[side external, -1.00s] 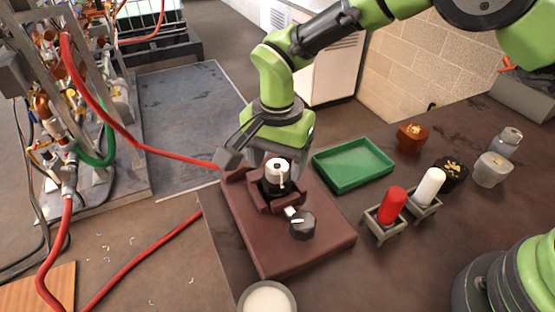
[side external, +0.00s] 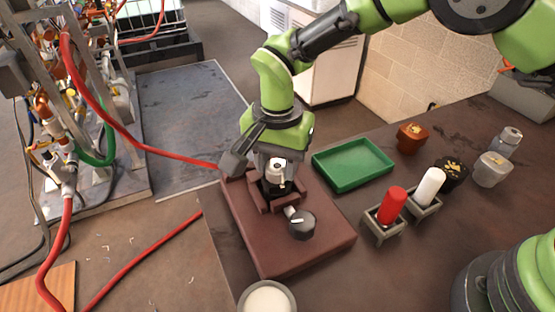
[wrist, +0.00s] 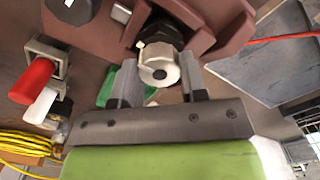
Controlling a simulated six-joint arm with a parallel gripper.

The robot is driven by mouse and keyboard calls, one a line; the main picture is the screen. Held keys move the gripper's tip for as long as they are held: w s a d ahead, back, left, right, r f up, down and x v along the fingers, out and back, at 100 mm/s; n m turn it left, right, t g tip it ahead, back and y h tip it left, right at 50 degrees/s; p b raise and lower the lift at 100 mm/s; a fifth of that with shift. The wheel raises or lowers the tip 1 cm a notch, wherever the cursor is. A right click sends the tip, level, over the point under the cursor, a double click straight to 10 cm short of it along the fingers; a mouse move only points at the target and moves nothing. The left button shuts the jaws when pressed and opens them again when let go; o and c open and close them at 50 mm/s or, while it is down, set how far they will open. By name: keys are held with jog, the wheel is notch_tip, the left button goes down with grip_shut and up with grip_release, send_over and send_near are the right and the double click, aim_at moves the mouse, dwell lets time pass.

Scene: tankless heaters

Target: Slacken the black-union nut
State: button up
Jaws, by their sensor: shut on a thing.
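The black union (side external: 268,188) stands upright in a dark red-brown holder on a base plate (side external: 275,250). Its pale round nut (side external: 278,172) sits on top, with a dark centre hole and a small white mark on its side. In the wrist view the nut (wrist: 160,66) lies between the two grey fingers, and the black body (wrist: 163,30) shows beyond it. My gripper (wrist: 158,75) is shut on the nut, one finger at each side. In the side view my gripper (side external: 276,163) comes down from above and partly hides the nut.
A dark knob (side external: 302,224) sits on the plate close to the union. A green tray (side external: 353,165) lies to the right. Red (side external: 392,206) and white (side external: 430,187) cylinders stand in small holders. Several capped pots stand farther right. A red hose (side external: 130,140) runs at left.

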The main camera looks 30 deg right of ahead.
jog(key=n, duration=1.3)
jog(key=shift+a+n, duration=0.1)
jog(key=shift+n, duration=2.2)
jog(key=o, duration=0.9)
jog(key=shift+o, duration=0.2)
jog(key=shift+r, duration=0.15)
